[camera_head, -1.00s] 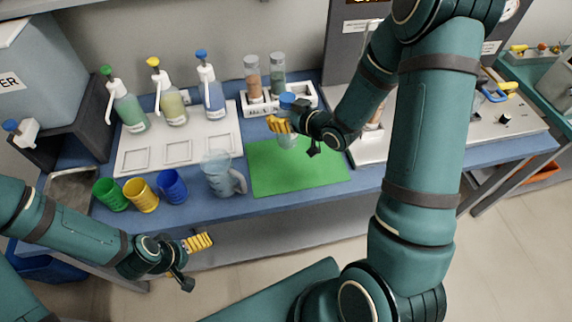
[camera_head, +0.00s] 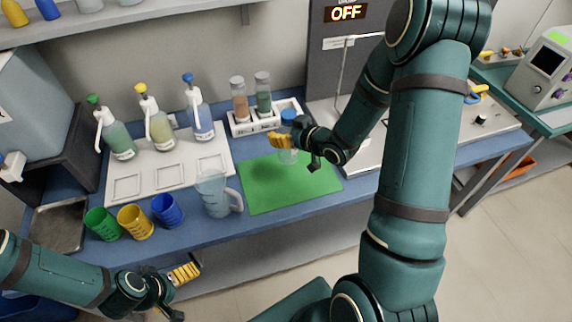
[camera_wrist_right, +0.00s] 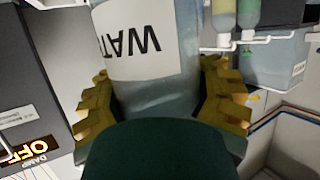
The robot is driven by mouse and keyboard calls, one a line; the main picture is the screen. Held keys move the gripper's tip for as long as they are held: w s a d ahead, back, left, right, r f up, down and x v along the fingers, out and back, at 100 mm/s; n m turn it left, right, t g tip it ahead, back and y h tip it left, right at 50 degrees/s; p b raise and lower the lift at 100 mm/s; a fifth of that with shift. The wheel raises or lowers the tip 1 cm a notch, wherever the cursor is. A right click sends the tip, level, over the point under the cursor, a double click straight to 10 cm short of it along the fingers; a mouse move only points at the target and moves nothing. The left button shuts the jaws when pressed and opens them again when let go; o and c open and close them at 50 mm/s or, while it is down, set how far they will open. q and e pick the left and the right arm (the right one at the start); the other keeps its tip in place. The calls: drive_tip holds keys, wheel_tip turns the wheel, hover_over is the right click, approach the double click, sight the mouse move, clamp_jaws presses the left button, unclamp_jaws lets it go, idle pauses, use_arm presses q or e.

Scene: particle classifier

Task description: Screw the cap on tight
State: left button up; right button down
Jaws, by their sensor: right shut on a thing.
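A clear jar (camera_head: 288,157) stands at the far side of the green mat (camera_head: 262,192) in the head view, with a blue cap (camera_head: 288,115) at its top. I cannot tell how tightly the cap sits. My right gripper (camera_head: 284,141) is shut on the jar's body below the cap and hides part of it. In the right wrist view, the yellow fingers (camera_wrist_right: 162,98) flank the clear jar (camera_wrist_right: 160,92); upside-down letters show on a white patch there. The cap is not clear in that view. My left gripper (camera_head: 188,272) is low in front of the table, apart from everything, its jaw opening unclear.
A clear pitcher (camera_head: 214,196) stands left of the mat. Green, yellow and blue cups (camera_head: 168,210) are farther left. A white rack (camera_head: 240,128) with two vials stands behind the mat. Pump bottles (camera_head: 198,108) stand at the back left. The mat's front is clear.

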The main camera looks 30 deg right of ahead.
sight(283, 151)
wheel_tip(283, 151, down, 4)
drive_tip(key=shift+f, duration=0.1)
wheel_tip(283, 151, down, 4)
drive_tip(key=shift+w+f+b, duration=0.1)
drive_tip(key=shift+b, duration=0.45)
drive_tip(key=shift+f, duration=0.2)
unclamp_jaws()
drive_tip(key=shift+r, duration=0.1)
